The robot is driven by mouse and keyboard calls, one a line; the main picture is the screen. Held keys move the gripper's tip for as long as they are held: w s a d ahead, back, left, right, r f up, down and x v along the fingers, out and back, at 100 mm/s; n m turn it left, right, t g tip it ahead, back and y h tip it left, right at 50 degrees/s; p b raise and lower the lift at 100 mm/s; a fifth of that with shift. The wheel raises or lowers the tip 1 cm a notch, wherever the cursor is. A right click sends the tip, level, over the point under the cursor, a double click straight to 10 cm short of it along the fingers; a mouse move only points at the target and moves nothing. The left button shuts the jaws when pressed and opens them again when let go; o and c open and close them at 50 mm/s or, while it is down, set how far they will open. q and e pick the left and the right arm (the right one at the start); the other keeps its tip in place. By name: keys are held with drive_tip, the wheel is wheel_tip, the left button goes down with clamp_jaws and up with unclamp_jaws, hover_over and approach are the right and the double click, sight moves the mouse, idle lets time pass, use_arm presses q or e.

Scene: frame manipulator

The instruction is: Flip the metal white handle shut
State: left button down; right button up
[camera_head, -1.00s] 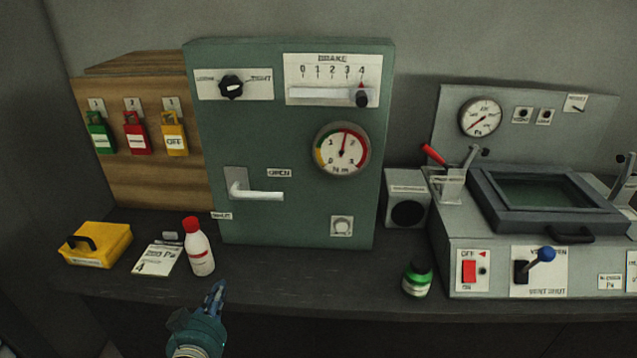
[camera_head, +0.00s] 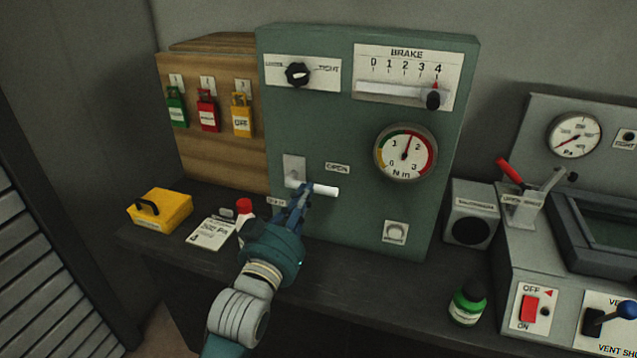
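The white metal handle (camera_head: 325,191) sits on the front of the green panel (camera_head: 345,120). Its lever points right, roughly level, from a metal backplate (camera_head: 293,168). An "OPEN" label (camera_head: 337,168) is just above the lever's free end. A second label, partly hidden by my gripper, is below the backplate. My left gripper (camera_head: 305,193) is at the lever, its fingers overlapping the lever's middle. I cannot tell whether the fingers grip it or only lie in front of it. My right gripper is not in view.
A white bottle with a red cap (camera_head: 244,207) stands close behind my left wrist, partly hidden. A yellow box (camera_head: 160,209) and a paper card (camera_head: 212,233) lie to the left.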

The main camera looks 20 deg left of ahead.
use_arm(q)
drive_tip(key=w+r+p, duration=0.2)
drive_tip(key=w, duration=0.7)
drive_tip(key=f, duration=0.2)
drive_tip(key=s+f+p, duration=0.1)
drive_tip(key=f, duration=0.1)
drive_tip(key=shift+d+f, duration=0.15)
drive_tip(key=shift+f, duration=0.2)
drive_tip(key=shift+w, duration=0.1)
